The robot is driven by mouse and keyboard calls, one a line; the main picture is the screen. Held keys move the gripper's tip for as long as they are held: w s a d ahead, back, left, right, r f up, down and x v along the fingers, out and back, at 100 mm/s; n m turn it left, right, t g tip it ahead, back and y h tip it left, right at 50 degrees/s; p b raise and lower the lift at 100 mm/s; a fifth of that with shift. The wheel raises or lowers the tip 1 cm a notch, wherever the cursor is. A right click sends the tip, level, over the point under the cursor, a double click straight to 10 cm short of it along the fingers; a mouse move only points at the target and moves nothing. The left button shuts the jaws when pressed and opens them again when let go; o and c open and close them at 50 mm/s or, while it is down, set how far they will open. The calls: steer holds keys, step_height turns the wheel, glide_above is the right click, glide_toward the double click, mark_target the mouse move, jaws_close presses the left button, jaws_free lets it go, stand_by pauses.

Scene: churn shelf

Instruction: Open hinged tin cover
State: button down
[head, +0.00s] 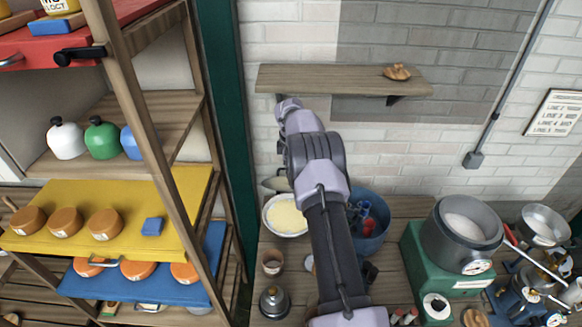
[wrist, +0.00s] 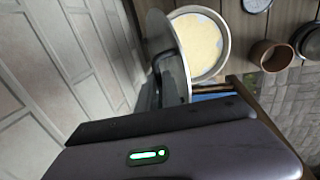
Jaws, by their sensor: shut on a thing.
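The round tin (wrist: 224,70) shows in the wrist view with its pale yellow contents (wrist: 199,43) uncovered. The tin (head: 306,229) also shows in the head view on the wooden bench, left of my arm. Its grey cover (wrist: 179,55) stands raised, roughly edge-on, along the wall side of the tin. The cover (head: 273,184) shows in the head view as a small part behind the tin. My gripper (wrist: 157,88) is shut on the cover near its edge. The exact contact is partly hidden by my gripper's body.
A brick wall (wrist: 60,60) stands close beside my gripper. A wooden wall shelf (head: 335,80) hangs above the bench. A blue bucket (head: 372,240) stands right of my arm. A brown cup (wrist: 270,54) and a kettle (head: 273,302) stand near the tin.

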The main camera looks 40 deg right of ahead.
steer(key=c, duration=1.6)
jaws_free()
steer(key=shift+f, duration=0.25)
steer(key=shift+o, duration=0.4)
steer(key=shift+w+d, duration=0.15)
steer(key=shift+r, duration=0.1)
